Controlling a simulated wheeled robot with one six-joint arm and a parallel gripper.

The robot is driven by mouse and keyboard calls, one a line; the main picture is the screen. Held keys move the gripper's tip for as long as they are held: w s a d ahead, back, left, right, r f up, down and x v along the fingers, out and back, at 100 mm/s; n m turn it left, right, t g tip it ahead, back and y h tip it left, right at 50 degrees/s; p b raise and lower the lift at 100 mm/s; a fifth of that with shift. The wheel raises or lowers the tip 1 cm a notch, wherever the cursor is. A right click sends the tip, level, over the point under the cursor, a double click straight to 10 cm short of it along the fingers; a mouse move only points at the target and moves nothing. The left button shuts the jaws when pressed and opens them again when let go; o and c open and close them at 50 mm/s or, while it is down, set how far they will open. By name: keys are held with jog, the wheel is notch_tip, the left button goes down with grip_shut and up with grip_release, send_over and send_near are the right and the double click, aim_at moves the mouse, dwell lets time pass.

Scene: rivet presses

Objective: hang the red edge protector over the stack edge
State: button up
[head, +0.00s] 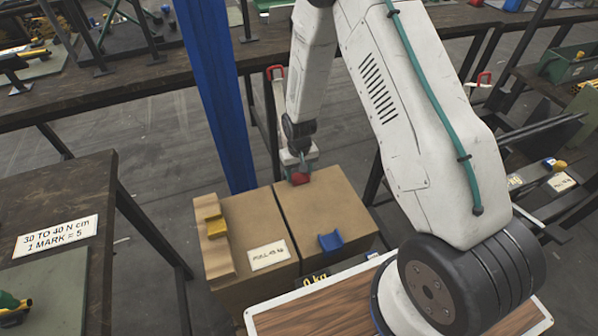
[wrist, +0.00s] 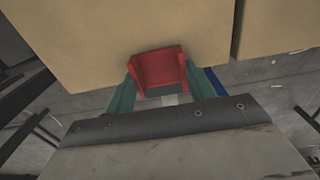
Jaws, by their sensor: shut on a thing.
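The red edge protector (head: 300,178) is a small angled piece at the far edge of the right cardboard box (head: 335,212) of the stack. In the wrist view the red edge protector (wrist: 160,70) sits between the two teal fingers of my gripper (wrist: 164,90), which is shut on it. It overlaps the box edge (wrist: 100,50) there; I cannot tell whether it touches the box. In the head view my gripper (head: 299,166) comes down from above at that edge, and the arm partly hides it.
A blue protector (head: 331,242) and a yellow one (head: 216,228) lie on the boxes, with a cardboard angle strip (head: 209,250) on the left box. A blue post (head: 215,95) stands close behind the left box. A dark workbench (head: 60,230) is at left.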

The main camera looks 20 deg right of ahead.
jog(key=shift+s, duration=0.15)
jog(key=o, duration=1)
jog(key=shift+o, duration=0.2)
notch_tip(320, 180, up, 8)
jog(key=shift+f, duration=0.15)
